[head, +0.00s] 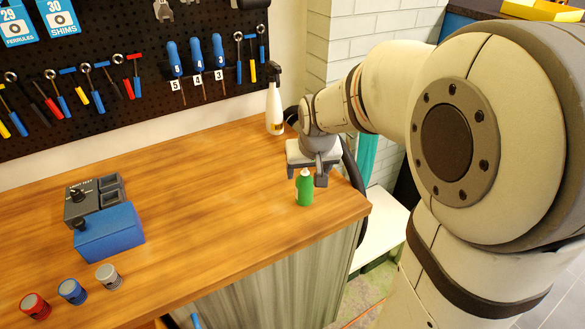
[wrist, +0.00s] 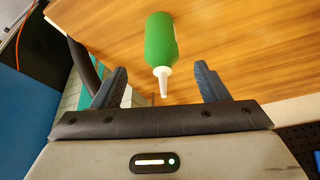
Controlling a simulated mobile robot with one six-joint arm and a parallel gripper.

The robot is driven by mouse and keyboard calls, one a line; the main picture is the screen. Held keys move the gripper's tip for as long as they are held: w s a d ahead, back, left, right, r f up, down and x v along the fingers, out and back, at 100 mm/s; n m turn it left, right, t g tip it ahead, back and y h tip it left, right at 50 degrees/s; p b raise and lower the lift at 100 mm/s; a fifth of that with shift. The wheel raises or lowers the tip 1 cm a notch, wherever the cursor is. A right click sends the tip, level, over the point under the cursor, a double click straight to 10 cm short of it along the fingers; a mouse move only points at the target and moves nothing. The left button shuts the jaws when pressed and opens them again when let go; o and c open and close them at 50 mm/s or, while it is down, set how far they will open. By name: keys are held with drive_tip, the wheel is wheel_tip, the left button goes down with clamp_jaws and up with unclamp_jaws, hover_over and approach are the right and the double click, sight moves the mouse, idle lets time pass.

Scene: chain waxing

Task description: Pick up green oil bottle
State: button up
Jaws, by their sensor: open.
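The green oil bottle (head: 304,190) with a pale tip stands upright near the right front corner of the wooden workbench (head: 190,170). My gripper (head: 310,178) is just above and behind it in the head view. In the wrist view the bottle (wrist: 160,42) is beyond the fingers, its white nozzle pointing toward the gap between them. My gripper (wrist: 159,86) is open and empty there, with one dark finger to each side of the nozzle. I cannot tell the exact height of the fingertips over the bottle.
A white spray bottle (head: 274,103) stands at the back, near my arm. A blue box (head: 108,233) beside a grey device (head: 82,202), and red, blue and grey small jars (head: 72,291), are at the left. The middle of the bench is clear. The bench's right edge is close to the bottle.

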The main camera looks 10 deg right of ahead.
sight(306, 176)
drive_tip(key=x, duration=0.5)
drive_tip(key=shift+a+f+p, duration=0.1)
drive_tip(key=shift+f+p, duration=0.05)
drive_tip(key=shift+p, duration=0.25)
drive_tip(key=c, duration=1.1)
drive_tip(key=shift+c, duration=0.2)
